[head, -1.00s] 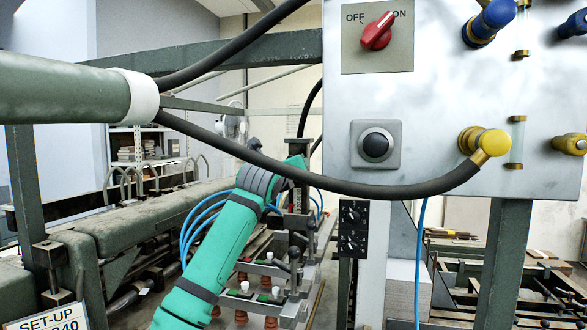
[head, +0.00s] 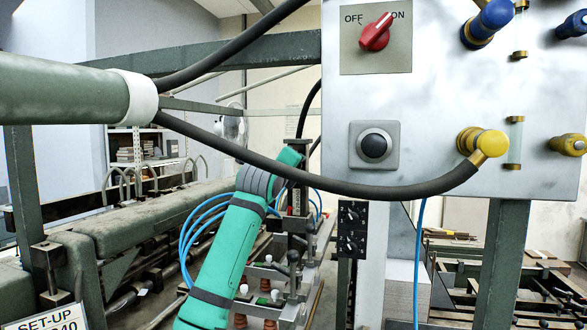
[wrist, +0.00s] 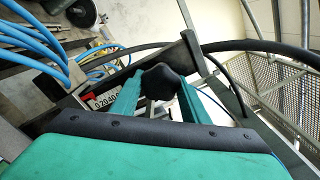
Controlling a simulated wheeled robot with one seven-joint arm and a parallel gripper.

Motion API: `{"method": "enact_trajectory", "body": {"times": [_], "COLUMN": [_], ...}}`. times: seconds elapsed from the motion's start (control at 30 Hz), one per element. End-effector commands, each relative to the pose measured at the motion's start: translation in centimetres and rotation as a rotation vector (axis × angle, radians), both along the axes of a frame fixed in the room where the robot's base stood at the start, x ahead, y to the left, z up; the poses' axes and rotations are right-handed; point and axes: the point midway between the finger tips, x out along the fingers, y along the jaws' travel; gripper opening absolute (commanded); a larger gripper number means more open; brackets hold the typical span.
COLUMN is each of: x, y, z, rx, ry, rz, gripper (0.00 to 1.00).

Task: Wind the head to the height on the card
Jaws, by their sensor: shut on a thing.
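In the wrist view my gripper (wrist: 160,95) has its two green fingers on either side of a black lobed knob (wrist: 162,77), shut on it. A small white counter (wrist: 105,100) shows just left of the knob; its digits seem to begin 0204, and the end is hidden. In the head view my gripper (head: 291,160) is at the top of the sucker head (head: 290,250), partly behind a black hose; the knob is hidden there. The set-up card (head: 52,313) is at the bottom left, cut off by the frame; its lower line ends in 240.
A grey control panel (head: 440,120) with a red switch (head: 376,32) and a black button (head: 374,146) stands at the right. The black hose (head: 330,187) sags across my arm. Blue air lines (head: 195,225) loop beside it. Orange suction cups (head: 270,324) hang below.

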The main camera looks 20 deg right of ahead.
Motion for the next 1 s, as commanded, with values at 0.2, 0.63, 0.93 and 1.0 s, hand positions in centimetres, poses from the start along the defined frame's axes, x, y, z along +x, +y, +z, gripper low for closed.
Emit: {"method": "enact_trajectory", "body": {"times": [0.2, 0.63, 0.93, 1.0], "x": [0.0, 0.0, 0.0, 0.0], "y": [0.1, 0.1, 0.0, 0.1], "z": [0.0, 0.1, 1.7, 2.9], "rx": [-0.003, -0.002, -0.003, -0.003], "ry": [0.001, 0.000, -0.002, -0.003], "rz": [0.002, 0.002, 0.001, 0.002], "gripper": [0.19, 0.60, 0.60, 0.60]}}
